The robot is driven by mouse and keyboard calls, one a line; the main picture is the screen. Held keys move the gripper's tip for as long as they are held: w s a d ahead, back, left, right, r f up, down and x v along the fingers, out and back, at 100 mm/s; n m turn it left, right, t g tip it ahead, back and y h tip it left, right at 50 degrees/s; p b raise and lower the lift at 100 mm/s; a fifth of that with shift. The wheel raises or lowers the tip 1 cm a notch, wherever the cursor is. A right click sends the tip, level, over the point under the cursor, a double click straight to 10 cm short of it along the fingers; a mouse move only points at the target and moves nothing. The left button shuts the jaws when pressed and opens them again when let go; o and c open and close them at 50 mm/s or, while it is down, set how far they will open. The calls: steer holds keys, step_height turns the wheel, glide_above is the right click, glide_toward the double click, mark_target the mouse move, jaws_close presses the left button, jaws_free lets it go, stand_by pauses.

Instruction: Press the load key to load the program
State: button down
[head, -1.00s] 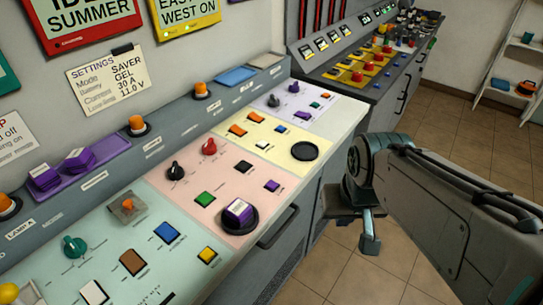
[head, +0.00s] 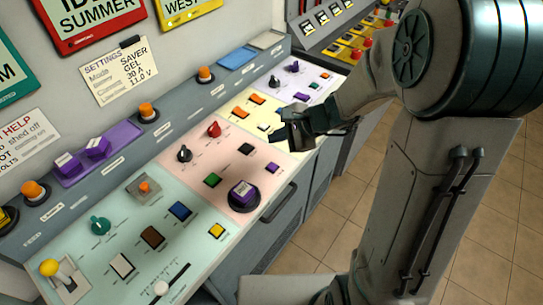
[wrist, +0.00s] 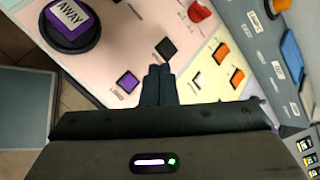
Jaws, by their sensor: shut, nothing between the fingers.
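The console has coloured panels of keys; their small labels are too small to read, so I cannot tell which is the load key. The pink panel (head: 222,159) bears a black square key (head: 246,149), a purple square key (head: 272,168) and a green key (head: 212,179). My gripper (head: 276,137) is shut and empty over the edge between the pink and yellow panels. In the wrist view its closed fingertips (wrist: 159,70) point between the purple key (wrist: 128,82) and the black key (wrist: 168,49). I cannot tell whether they touch the panel.
A purple block marked AWAY (head: 242,192) stands in a round black holder. A red knob (head: 214,129) and a black knob (head: 184,153) rise from the pink panel. Orange keys (wrist: 237,77) lie right of the fingers. A settings card (head: 120,70) hangs on the wall.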

steer(key=shift+w, duration=0.15)
steer(key=shift+f, duration=0.1)
steer(key=b, duration=0.6)
glide_above(276, 167)
step_height(276, 167, down, 7)
steer(key=shift+f, duration=0.15)
steer(key=shift+f+b, duration=0.7)
steer(key=shift+b, duration=0.15)
stand_by(1.2)
steer(key=shift+f+b, duration=0.45)
steer(key=shift+b, duration=0.15)
steer(key=shift+f+b, duration=0.4)
steer(key=shift+b, duration=0.15)
stand_by(0.4)
steer(key=shift+r, duration=0.15)
steer(key=shift+r+p, duration=0.6)
steer(key=shift+r, duration=0.15)
